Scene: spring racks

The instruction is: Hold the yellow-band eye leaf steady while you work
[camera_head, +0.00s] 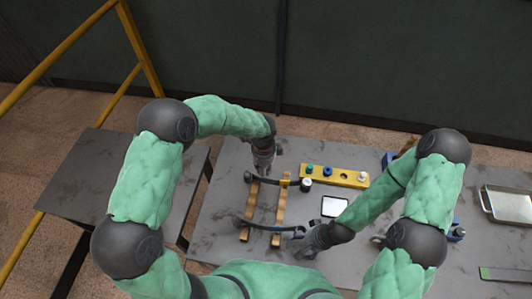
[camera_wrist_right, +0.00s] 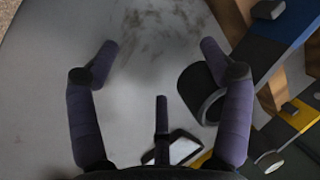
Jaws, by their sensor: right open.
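The yellow-band eye leaf (camera_head: 270,180) is a dark curved strip lying across the far part of two wooden rails, its yellow band (camera_head: 285,179) near its right end. My left gripper (camera_head: 263,172) points down at this leaf, left of the band; its fingers are too small to tell open from shut. A second dark leaf (camera_head: 262,226) with a blue band lies nearer me. My right gripper (camera_head: 304,248) is by its right end. In the right wrist view my right gripper (camera_wrist_right: 157,58) is open, with a black eye (camera_wrist_right: 203,94) beside its right finger and the blue band (camera_wrist_right: 288,25) beyond.
A yellow block (camera_head: 335,175) with coloured knobs stands at the back, a dark white-topped pot (camera_head: 305,185) before it. A white-faced panel (camera_head: 335,207) lies on the grey table (camera_head: 222,190). A metal tray (camera_head: 508,206) is far right.

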